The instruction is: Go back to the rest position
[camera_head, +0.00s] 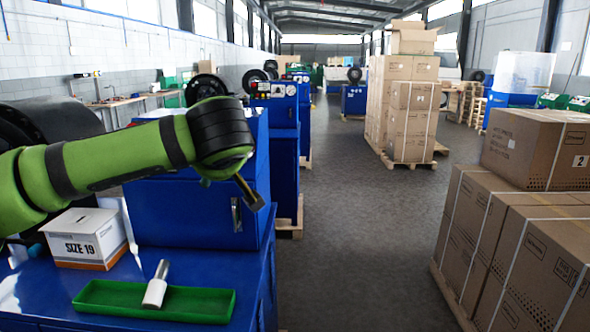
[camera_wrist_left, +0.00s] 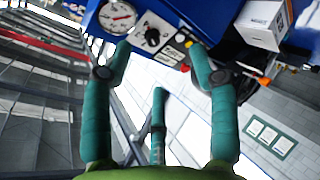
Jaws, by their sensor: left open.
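My left arm comes in from the left in the head view, bent above the blue workbench. Its gripper is not clearly seen there. In the left wrist view my left gripper (camera_wrist_left: 162,55) has its teal fingers spread apart with nothing between them. Beyond the fingers is a blue machine panel with a dial gauge (camera_wrist_left: 117,17) and a black knob (camera_wrist_left: 152,37). My right gripper is in neither view.
A green tray (camera_head: 205,304) on the blue bench has a pale metal fitting (camera_head: 157,284) resting in it, tilted. A white "SIZE 19" box (camera_head: 84,239) stands behind it. Strapped cartons (camera_head: 541,262) stand at right. The grey floor (camera_head: 350,220) between is clear.

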